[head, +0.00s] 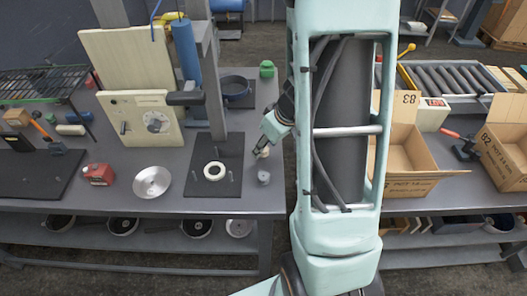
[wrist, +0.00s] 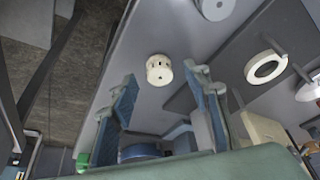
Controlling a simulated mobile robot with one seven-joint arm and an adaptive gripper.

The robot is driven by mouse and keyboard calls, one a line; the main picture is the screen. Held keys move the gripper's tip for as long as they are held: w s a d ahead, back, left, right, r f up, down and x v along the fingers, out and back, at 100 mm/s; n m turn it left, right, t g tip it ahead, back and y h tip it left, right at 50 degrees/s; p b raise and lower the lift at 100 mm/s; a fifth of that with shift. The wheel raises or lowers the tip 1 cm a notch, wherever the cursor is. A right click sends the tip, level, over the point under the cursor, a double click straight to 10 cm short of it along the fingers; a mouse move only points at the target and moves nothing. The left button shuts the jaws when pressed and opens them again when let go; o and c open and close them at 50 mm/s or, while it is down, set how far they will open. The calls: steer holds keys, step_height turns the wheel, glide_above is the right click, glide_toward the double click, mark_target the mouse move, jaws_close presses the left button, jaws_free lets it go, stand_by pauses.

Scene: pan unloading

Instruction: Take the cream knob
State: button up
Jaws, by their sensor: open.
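The cream knob (wrist: 159,69) is a short round piece with small dark holes, standing on the grey table top. In the wrist view it shows between and slightly beyond the tips of my two blue-grey fingers. My gripper (wrist: 160,82) is open, with nothing between its pads. In the head view my gripper (head: 261,147) points down near the table's right edge, and the cream knob (head: 264,153) shows small just by the fingertips. I cannot tell how far apart they are in height.
A grey knob (head: 264,178) stands nearer the front edge. A cream ring (head: 214,171) lies on a dark plate with upright pins to the left. A metal pan (head: 152,181) lies farther left. An open cardboard box (head: 400,150) stands on the bench to the right.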

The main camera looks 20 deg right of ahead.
steer(key=shift+w+a+f, duration=0.1)
steer(key=shift+w+f, duration=0.1)
steer(key=shift+f, duration=0.35)
steer(key=shift+c, duration=0.4)
steer(key=c, duration=1)
steer(key=shift+r+p, duration=0.35)
steer(key=shift+r, duration=0.1)
step_height(320, 180, up, 3)
steer(key=shift+a+r+p, duration=0.15)
steer(key=shift+p, duration=1)
steer(key=s+a+r+p, duration=0.4)
steer(key=s+a+r, duration=0.3)
steer(key=a, duration=0.4)
steer(key=shift+s+a+r, duration=0.25)
steer(key=shift+s+r, duration=0.05)
steer(key=shift+r, duration=0.6)
